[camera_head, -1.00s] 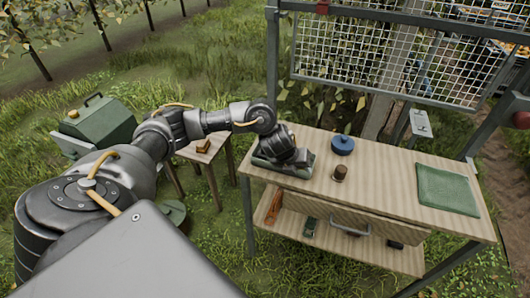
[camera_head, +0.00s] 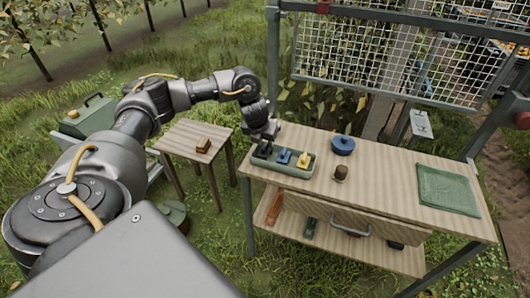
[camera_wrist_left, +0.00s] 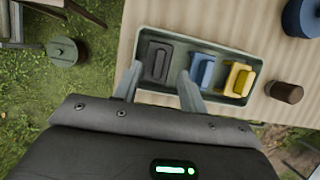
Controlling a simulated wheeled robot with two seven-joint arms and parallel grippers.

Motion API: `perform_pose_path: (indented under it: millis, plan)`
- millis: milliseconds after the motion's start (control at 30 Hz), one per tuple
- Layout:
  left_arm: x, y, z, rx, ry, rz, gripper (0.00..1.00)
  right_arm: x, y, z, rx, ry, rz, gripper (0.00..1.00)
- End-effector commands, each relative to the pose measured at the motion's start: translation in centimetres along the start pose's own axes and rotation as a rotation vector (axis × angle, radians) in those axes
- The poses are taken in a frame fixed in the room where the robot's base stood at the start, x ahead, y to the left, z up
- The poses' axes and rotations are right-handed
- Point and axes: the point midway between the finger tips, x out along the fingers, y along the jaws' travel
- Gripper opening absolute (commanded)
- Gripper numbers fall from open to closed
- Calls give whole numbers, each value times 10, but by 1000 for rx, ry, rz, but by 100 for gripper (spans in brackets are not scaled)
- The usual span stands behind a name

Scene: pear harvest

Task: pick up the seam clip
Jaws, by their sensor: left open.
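A green tray (camera_head: 291,169) on the bench's left end holds three clip-like pieces in a row: a black one (camera_wrist_left: 158,60), a blue one (camera_head: 284,156) and a yellow one (camera_head: 303,160). The frames do not show which is called the seam clip. My left gripper (camera_wrist_left: 159,76) is open and empty. In the wrist view its fingertips lie on either side of the black clip; whether they touch it I cannot tell. In the head view the gripper (camera_head: 264,143) is over the tray's left end, hiding part of the black clip. My right gripper is not in view.
A blue lidded pot (camera_head: 343,145) and a brown jar (camera_head: 341,173) stand right of the tray. A green cloth (camera_head: 447,190) lies at the bench's right end. A small side table (camera_head: 188,133) holds a brown block (camera_head: 203,145). A wire mesh panel (camera_head: 395,50) rises behind the bench.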

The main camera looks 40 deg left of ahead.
Motion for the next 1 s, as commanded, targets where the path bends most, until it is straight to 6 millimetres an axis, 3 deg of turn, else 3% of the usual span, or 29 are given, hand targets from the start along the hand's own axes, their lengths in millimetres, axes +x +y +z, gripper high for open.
perform_pose_path:
  millis: [233, 533, 833, 1000]
  plan:
    - [9, 1, -1, 0, 2, 2, 42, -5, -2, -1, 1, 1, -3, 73]
    - [50, 1, -2, 0, 1, 1, 42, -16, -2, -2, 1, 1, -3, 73]
    - [55, 2, -2, 0, 0, 0, 42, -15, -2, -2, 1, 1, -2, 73]
    - [54, 2, -2, 0, -1, 0, 20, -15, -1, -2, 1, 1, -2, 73]
